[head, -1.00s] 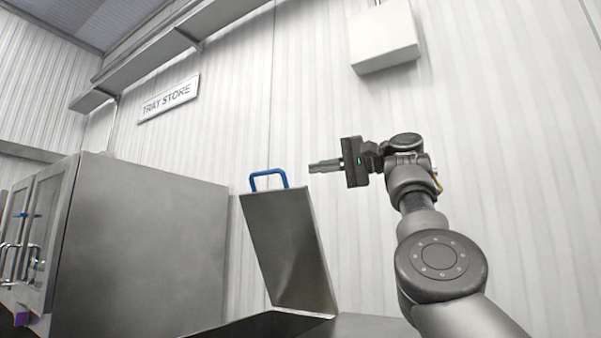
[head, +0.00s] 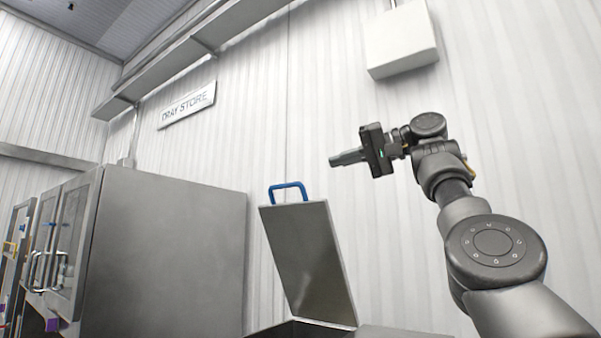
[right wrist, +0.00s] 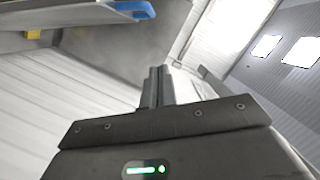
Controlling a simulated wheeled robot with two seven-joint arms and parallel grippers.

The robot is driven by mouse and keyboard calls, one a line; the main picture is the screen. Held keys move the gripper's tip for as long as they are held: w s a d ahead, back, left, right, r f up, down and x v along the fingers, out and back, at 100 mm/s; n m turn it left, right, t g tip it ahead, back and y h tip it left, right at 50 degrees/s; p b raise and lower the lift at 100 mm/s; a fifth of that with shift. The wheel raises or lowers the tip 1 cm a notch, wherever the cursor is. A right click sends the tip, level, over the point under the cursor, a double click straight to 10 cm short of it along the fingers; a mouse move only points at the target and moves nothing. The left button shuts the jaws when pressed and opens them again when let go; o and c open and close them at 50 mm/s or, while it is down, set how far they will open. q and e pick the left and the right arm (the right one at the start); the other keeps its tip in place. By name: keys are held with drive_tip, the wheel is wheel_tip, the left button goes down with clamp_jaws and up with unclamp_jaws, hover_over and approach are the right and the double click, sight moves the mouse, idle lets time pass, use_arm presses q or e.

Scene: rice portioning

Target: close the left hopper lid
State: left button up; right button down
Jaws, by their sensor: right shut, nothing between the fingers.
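The left hopper lid (head: 312,262) is a flat grey metal panel standing open, raised steeply from the hopper rim (head: 300,328). A blue handle (head: 287,190) sits on its top edge. My right gripper (head: 334,161) is shut and empty, up and to the right of the handle, apart from it, fingers pointing left. In the right wrist view its closed fingers (right wrist: 157,86) point away from the camera, and a blue piece, likely the handle (right wrist: 136,8), shows at the top beside a grey panel edge. My left gripper is in neither view.
A large steel cabinet (head: 165,255) with glass doors stands at the left. A wall shelf (head: 190,55) and a "TRAY STORE" sign (head: 187,105) are above it. A pale box (head: 402,45) hangs on the wall at upper right. The air between gripper and lid looks free.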

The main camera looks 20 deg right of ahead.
drive_tip(key=x, duration=0.3)
drive_tip(key=f+p+x, duration=0.1)
drive_tip(key=x, duration=0.6)
drive_tip(key=shift+s+a+f+p, duration=0.1)
drive_tip(key=shift+a+f+p, duration=0.15)
drive_tip(key=shift+a+p, duration=0.2)
drive_tip(key=shift+s+a+f+b, duration=0.3)
drive_tip(key=shift+s+a+f, duration=0.2)
drive_tip(key=shift+s+a, duration=0.2)
drive_tip(key=shift+a, duration=0.1)
drive_tip(key=shift+f, duration=0.15)
